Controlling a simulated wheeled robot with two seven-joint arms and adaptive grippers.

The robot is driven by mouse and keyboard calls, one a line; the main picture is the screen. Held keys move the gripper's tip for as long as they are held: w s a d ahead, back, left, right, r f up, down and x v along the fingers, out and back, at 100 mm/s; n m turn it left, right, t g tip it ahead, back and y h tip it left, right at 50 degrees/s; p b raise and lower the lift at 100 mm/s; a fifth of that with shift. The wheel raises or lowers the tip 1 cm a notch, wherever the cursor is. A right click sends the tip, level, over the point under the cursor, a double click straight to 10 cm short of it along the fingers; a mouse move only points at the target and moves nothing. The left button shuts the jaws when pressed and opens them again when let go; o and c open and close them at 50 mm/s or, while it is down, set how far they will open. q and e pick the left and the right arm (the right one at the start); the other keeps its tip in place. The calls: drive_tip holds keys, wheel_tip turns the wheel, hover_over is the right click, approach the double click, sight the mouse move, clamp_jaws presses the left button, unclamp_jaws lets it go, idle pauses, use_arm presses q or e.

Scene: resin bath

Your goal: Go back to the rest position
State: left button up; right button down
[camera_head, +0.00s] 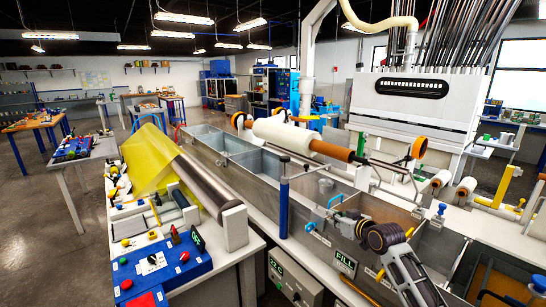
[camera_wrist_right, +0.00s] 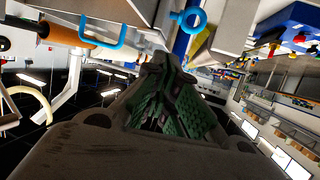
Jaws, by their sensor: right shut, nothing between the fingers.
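My right gripper (camera_head: 322,219) reaches in from the lower right over the resin bath (camera_head: 262,170), near its front wall. Its fingers are shut with nothing between them. In the right wrist view the closed fingers (camera_wrist_right: 163,85) with green pads fill the middle. A blue handle (camera_head: 334,201) is close to the fingertips in the head view; whether they touch is unclear. In the wrist view a blue ring handle (camera_wrist_right: 188,20) and a blue hook (camera_wrist_right: 97,33) show beyond the fingers. My left gripper is not in view.
A white roll on an orange-brown core (camera_head: 283,133) lies across the bath. A blue post (camera_head: 284,200) stands at the bath's front edge. A blue control panel (camera_head: 160,262) and a yellow sheet on a roller (camera_head: 150,160) are at left. A FILL box (camera_head: 345,263) hangs below the wall.

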drive_tip(key=s+a+f+g+h, duration=0.1)
drive_tip(key=s+f+g, duration=0.2)
drive_tip(key=s+f, duration=0.8)
drive_tip(key=s+a+f+g+h, duration=0.25)
drive_tip(key=s+f, duration=0.55)
drive_tip(key=s, duration=0.7)
drive_tip(key=s+d+f+m+g+h, duration=0.1)
drive_tip(key=s+d+g, duration=0.1)
drive_tip(key=s, duration=0.6)
drive_tip(key=s+d+f+m+g, duration=0.1)
drive_tip(key=s+d+g, duration=0.1)
drive_tip(key=s, duration=0.6)
wheel_tip(320, 180, down, 33)
drive_tip(key=s+g, duration=0.1)
drive_tip(key=s, duration=0.1)
drive_tip(key=s+d+f, duration=0.2)
drive_tip(key=s+f, duration=0.8)
drive_tip(key=s, duration=0.1)
drive_tip(key=s+d+f+g, duration=0.1)
drive_tip(key=s+d+f, duration=0.1)
drive_tip(key=s+f, duration=0.7)
drive_tip(key=s, duration=0.2)
drive_tip(key=shift+s+f, duration=0.35)
drive_tip(key=shift+f, duration=0.05)
drive_tip(key=shift+h, duration=0.25)
